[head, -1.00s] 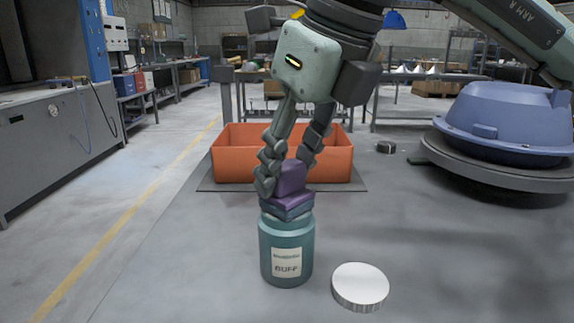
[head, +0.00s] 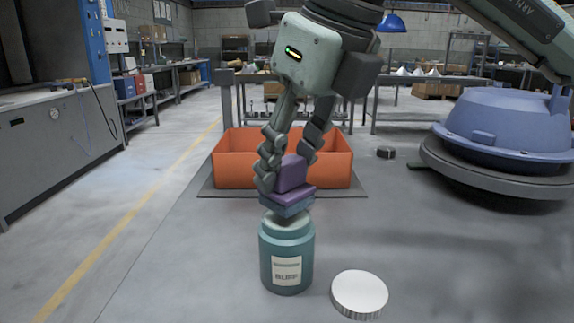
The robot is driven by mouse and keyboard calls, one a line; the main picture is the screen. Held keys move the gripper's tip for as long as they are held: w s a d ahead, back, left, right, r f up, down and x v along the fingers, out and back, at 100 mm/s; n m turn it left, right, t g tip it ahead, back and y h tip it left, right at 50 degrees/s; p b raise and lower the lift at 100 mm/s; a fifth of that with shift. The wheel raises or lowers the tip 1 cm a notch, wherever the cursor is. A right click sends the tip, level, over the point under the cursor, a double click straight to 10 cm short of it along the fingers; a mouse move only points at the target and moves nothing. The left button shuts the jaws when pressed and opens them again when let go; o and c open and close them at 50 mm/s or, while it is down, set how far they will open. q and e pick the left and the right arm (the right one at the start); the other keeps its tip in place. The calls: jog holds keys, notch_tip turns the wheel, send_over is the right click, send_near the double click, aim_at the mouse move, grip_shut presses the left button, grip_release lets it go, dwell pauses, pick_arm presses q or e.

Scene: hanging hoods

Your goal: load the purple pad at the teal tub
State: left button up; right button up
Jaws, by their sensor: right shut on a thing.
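The purple pad (head: 288,193) has a purple block on top and a blue-grey lower layer. My right gripper (head: 286,167) is shut on the pad's upper block and points down. The teal tub (head: 286,248) stands upright and open below the pad, with a pale label on its front. The pad is just above the tub's mouth, with its lower layer overlapping the rear of the rim in the head view; I cannot tell whether it touches. The inside of the tub is hidden. My left gripper is not in view.
A white round lid (head: 359,292) lies to the right of the tub. An orange crate (head: 230,170) stands behind on a dark mat. A large blue domed machine (head: 510,125) is at the right. The surface left of the tub is clear.

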aim_at(287, 160)
jog(key=shift+r+p, duration=1.35)
jog(key=shift+r, duration=1.25)
jog(key=shift+s, duration=0.1)
